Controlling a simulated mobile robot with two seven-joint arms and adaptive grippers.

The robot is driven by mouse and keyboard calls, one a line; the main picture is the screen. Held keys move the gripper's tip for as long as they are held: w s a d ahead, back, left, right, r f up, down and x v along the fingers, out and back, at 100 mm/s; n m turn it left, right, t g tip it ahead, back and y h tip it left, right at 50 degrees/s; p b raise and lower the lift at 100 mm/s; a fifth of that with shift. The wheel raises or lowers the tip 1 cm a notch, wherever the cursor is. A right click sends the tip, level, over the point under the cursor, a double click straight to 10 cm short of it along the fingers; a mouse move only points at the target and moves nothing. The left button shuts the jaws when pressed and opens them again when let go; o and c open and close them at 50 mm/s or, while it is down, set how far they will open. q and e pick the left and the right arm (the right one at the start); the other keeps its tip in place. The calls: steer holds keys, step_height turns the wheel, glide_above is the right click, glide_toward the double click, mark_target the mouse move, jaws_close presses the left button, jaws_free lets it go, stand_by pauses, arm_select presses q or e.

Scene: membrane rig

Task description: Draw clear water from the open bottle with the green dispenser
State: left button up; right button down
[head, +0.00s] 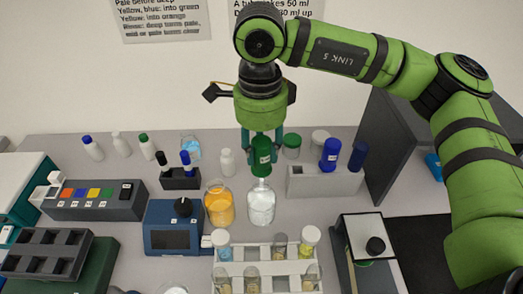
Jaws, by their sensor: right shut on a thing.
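The green dispenser (262,157) is upright in my right gripper (262,140), whose fingers are closed around its sides. A clear glass bottle (262,206) with clear liquid stands upright on the bench directly below it in the head view. The dispenser's lower end overlaps the bottle's mouth, and I cannot tell how far the tip reaches into it. No cap shows on this bottle. My left gripper is out of view.
An orange-filled bottle (218,207) stands close on the left. A white rack (232,268) with capped vials is in front. A grey holder (305,181) with blue-topped dispensers is at right, and a small white bottle (227,162) stands behind.

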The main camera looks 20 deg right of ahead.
steer(key=shift+r+p, duration=1.1)
steer(key=shift+r, duration=1.5)
